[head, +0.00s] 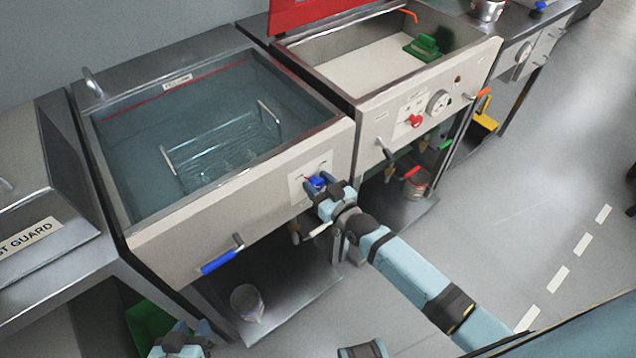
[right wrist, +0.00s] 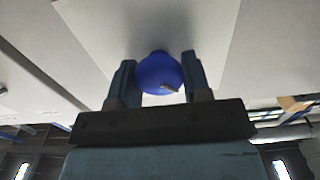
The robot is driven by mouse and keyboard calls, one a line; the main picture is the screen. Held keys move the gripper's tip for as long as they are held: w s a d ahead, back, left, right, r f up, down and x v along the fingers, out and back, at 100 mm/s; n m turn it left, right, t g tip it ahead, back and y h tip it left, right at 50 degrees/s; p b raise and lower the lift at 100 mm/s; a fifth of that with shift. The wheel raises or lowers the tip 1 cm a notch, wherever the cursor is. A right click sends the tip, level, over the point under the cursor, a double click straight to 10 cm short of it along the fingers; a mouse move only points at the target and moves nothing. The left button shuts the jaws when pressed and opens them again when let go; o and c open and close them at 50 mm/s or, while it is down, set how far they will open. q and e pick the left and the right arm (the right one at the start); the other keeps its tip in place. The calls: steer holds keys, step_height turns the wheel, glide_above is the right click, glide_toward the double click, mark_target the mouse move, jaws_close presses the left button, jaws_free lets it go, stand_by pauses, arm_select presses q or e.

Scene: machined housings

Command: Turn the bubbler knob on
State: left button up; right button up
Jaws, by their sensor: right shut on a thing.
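The blue knob (head: 318,181) sits on a pale plate on the front panel of the water-filled tank (head: 240,195). My right gripper (head: 316,185) is at this panel, its fingers on either side of the knob and shut on it. In the right wrist view the round blue knob (right wrist: 160,73) lies between the two fingers (right wrist: 158,80), with a small light mark on its lower face. My left gripper (head: 181,340) is low at the bottom left, away from the panel; its finger opening is not clear. The knob's label is too small to read.
A wire basket (head: 222,145) stands in the water. A blue-handled valve (head: 220,261) and a pale lever (head: 318,231) stick out below the panel.

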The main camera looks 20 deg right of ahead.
arm_select(q)
steer(key=shift+a+r, duration=0.1)
arm_select(e)
steer(key=m, duration=0.3)
steer(key=shift+p, duration=0.3)
steer(key=m, duration=0.4)
steer(key=shift+d+m, duration=0.15)
steer(key=shift+m, duration=0.15)
steer(key=m, duration=0.3)
steer(key=shift+f+m+b, duration=0.15)
steer(key=shift+m+b, duration=0.15)
steer(key=shift+m, duration=0.1)
steer(key=m+b, duration=0.1)
steer(key=m, duration=0.3)
arm_select(q)
steer(key=shift+w+a+f+b, duration=0.1)
steer(key=shift+f+b, duration=0.35)
arm_select(e)
steer(key=shift+f+m, duration=0.1)
steer(key=shift+m, duration=1)
arm_select(q)
steer(key=shift+d+f, duration=0.1)
steer(key=shift+d, duration=0.1)
